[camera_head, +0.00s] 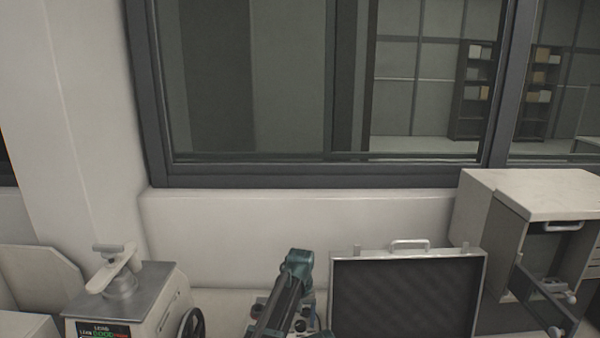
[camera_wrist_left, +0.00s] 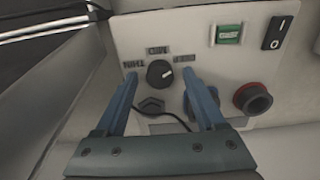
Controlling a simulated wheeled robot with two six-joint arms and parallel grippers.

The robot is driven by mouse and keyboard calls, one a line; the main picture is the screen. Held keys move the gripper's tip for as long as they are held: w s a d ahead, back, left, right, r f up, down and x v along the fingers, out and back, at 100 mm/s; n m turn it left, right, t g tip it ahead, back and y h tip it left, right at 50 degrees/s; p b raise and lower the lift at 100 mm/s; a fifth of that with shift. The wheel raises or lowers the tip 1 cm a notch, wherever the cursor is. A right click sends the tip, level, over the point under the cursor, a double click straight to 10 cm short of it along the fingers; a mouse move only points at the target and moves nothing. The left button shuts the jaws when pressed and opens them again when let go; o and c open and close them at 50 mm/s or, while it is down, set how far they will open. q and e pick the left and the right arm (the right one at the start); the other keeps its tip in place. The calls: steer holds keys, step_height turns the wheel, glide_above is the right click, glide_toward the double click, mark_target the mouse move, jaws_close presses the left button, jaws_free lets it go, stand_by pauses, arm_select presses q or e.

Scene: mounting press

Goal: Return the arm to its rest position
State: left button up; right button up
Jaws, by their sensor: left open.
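In the left wrist view my left gripper (camera_wrist_left: 159,78) is open, with its two blue fingers apart and nothing between them. Its fingertips point at a pale control panel (camera_wrist_left: 200,50). A black rotary knob (camera_wrist_left: 159,73) with a white mark shows between the fingertips, a little beyond them. Whether a finger touches the panel cannot be told. My right gripper is not in view.
A press-like machine (camera_head: 150,290) with a display and handwheel stands at the left. An open foam-lined case (camera_head: 408,252) is right of my arm. A cabinet (camera_head: 530,195) with an open front stands at the far right. The panel also carries a green switch (camera_wrist_left: 228,34) and a red-ringed button (camera_wrist_left: 252,99).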

arm_select(q)
steer(key=n, duration=0.5)
stand_by(0.6)
